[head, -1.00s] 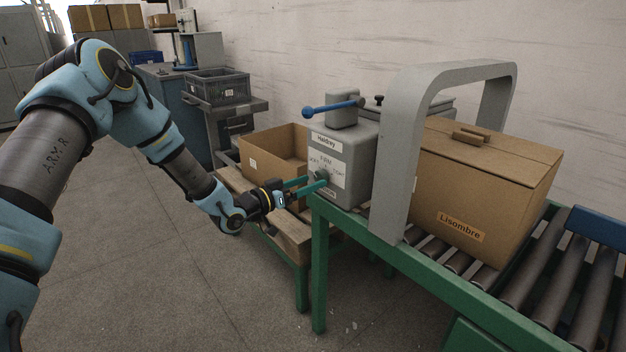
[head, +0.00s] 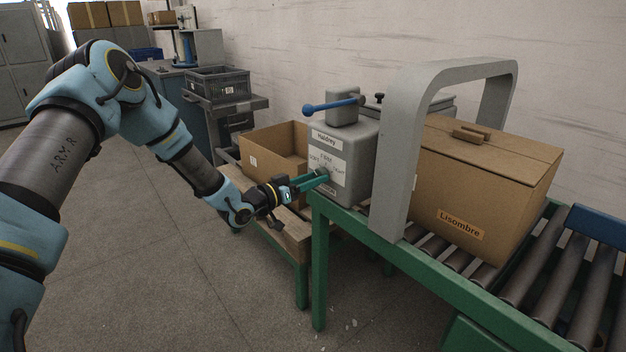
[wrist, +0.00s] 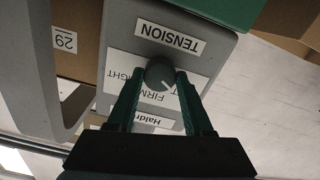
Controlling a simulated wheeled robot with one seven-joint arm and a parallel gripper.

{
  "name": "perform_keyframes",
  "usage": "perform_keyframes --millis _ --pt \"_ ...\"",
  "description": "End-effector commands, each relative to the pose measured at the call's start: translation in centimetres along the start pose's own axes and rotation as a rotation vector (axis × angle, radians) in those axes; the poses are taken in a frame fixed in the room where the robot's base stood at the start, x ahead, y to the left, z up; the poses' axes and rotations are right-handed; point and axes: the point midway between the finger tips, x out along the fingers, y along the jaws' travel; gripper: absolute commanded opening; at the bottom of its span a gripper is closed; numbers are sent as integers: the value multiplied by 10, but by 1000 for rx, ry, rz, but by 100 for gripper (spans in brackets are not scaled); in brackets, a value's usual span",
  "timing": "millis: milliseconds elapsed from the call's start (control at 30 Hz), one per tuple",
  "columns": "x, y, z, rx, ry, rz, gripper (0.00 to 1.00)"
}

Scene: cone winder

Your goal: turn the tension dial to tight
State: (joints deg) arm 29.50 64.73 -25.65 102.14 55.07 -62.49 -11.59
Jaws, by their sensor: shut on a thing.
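The tension dial (wrist: 159,73) is a small dark round knob on the front of the grey winder unit (head: 347,150), below the Haldrey label. My gripper (wrist: 160,77) is shut on the dial, one green finger on each side; in the head view its fingers (head: 325,175) reach the unit's face and partly hide the dial. The wrist view is upside down. There the dial's white mark points down and right, between FIRM and the partly hidden soft label (wrist: 181,87). The tight label (wrist: 125,75) is on the other side, partly covered by a finger.
A grey arch (head: 397,160) and a closed Lisombre carton (head: 485,190) stand on the roller conveyor to the right. A blue-knobbed lever (head: 330,106) sticks out above the dial.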

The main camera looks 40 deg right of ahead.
Motion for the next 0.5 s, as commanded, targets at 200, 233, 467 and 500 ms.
perform_keyframes --millis 200,233,467,500 --pt "0 0 0 0 0 0 1" --pt "0 0 0 0 0 0 0" --pt "0 0 1 14 0 0 0" --pt "0 0 1 23 0 0 0"
